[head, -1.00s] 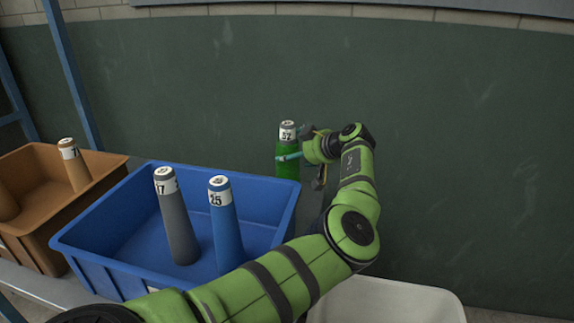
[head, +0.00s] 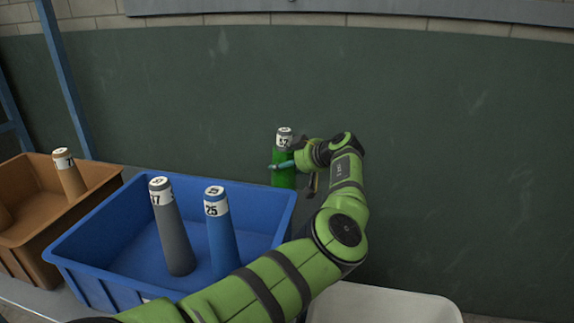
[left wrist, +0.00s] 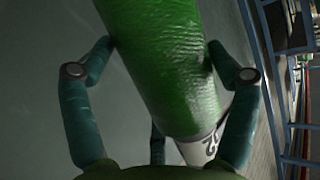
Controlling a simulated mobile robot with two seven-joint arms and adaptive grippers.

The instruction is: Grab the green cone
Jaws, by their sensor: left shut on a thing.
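The green cone (head: 284,168) has a white numbered band and a grey top. It stands about upright behind the right back corner of the blue bin in the head view. My left gripper (head: 284,166) is shut on it, with a teal finger across its side. In the left wrist view the green cone (left wrist: 165,70) runs between the fingers of my left gripper (left wrist: 160,48), its white band towards the palm. The cone's lower end is hidden behind the blue bin's rim. My right gripper is not in view.
A blue bin (head: 95,275) holds a grey cone (head: 173,235) and a blue cone (head: 221,240). A tan bin (head: 60,228) at left holds tan cones (head: 70,178). A white bin (head: 390,305) is at the front right. A dark green wall stands behind.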

